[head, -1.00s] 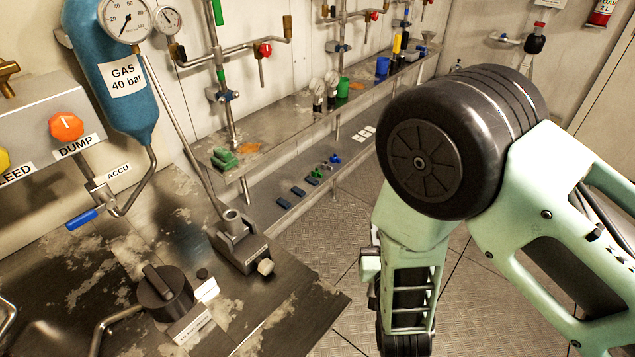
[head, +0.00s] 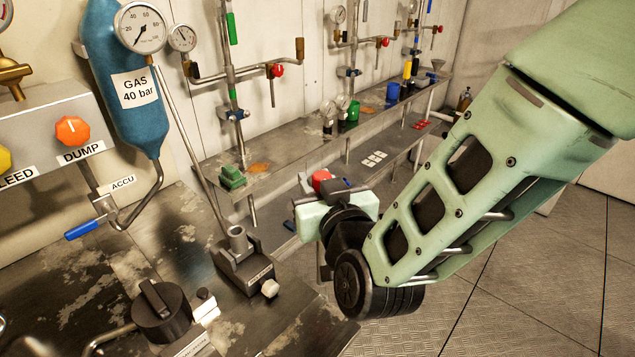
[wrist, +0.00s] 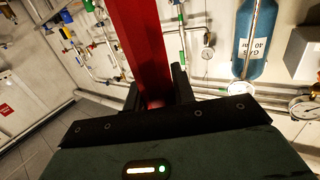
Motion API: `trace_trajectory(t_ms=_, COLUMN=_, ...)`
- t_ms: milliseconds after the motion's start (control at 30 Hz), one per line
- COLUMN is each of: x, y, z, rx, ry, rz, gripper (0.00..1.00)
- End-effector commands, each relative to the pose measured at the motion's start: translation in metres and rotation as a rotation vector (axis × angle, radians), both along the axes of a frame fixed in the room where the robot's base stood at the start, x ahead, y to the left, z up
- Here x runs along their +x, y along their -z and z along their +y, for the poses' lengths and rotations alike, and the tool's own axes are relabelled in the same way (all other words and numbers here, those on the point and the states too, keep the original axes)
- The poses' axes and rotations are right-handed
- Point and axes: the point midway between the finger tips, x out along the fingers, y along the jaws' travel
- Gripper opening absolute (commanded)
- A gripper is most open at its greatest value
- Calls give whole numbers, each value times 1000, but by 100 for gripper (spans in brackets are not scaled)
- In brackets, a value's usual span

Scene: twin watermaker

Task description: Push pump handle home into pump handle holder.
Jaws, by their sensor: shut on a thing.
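The pump handle shows in the wrist view as a long red bar (wrist: 135,45), clasped between the two dark fingers of my gripper (wrist: 157,88). It runs up out of the top of that view. In the head view only a small red part (head: 321,179) shows at my gripper (head: 312,188); the rest is hidden. A dark block with an upright round metal socket, apparently the pump handle holder (head: 246,268), stands on the worn bench. The socket's mouth looks empty. My gripper is to the right of the holder in the head view, apart from it.
A black knob (head: 160,310) stands left of the holder. The blue gas cylinder (head: 125,90), a thin slanted pipe (head: 183,138) and the blue-handled valve (head: 82,230) are behind. A metal shelf (head: 290,155) with green blocks (head: 232,177) runs along the wall.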

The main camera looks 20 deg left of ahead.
Motion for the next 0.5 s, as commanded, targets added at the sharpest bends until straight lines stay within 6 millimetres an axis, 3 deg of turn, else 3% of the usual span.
trace_trajectory(t_ms=167, x=-1, y=-2, z=0, rx=4, ry=-4, rz=-7, gripper=9)
trace_trajectory(t_ms=500, x=-1, y=28, z=0, rx=4, ry=-3, rz=-6, gripper=9)
